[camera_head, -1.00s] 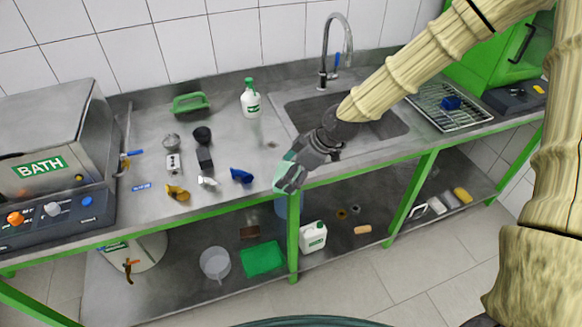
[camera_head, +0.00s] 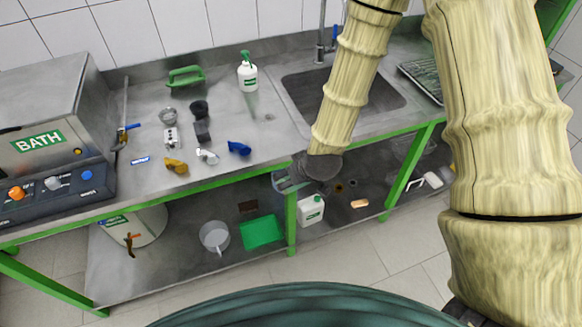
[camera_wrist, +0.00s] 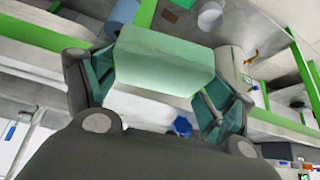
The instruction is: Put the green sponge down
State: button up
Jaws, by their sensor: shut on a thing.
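My gripper (camera_wrist: 158,88) is shut on the green sponge (camera_wrist: 163,60) in the wrist view. The sponge is a pale green block, held across between the two teal fingers. In the head view my gripper (camera_head: 290,180) is in front of the counter's green front edge, near the middle table leg. The sponge can hardly be told apart from the fingers there. It appears clear of the counter and the lower shelf.
The steel counter (camera_head: 245,180) holds yellow, white and blue fittings, a white bottle (camera_head: 247,77), a green-handled item (camera_head: 186,77) and the sink (camera_head: 300,95). The lower shelf (camera_head: 190,255) holds a green tray (camera_head: 262,232), a grey pot (camera_head: 214,236) and a white canister (camera_head: 311,210).

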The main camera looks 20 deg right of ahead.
jog(key=shift+s+d+f+m+h, duration=0.1)
jog(key=shift+s+f+m+h, duration=0.2)
jog(key=shift+f+m, duration=0.3)
jog(key=shift+s+d+f+m+h, duration=0.1)
jog(key=shift+s+f+m+h, duration=0.2)
jog(key=shift+f+m, duration=0.3)
jog(key=shift+f, duration=0.2)
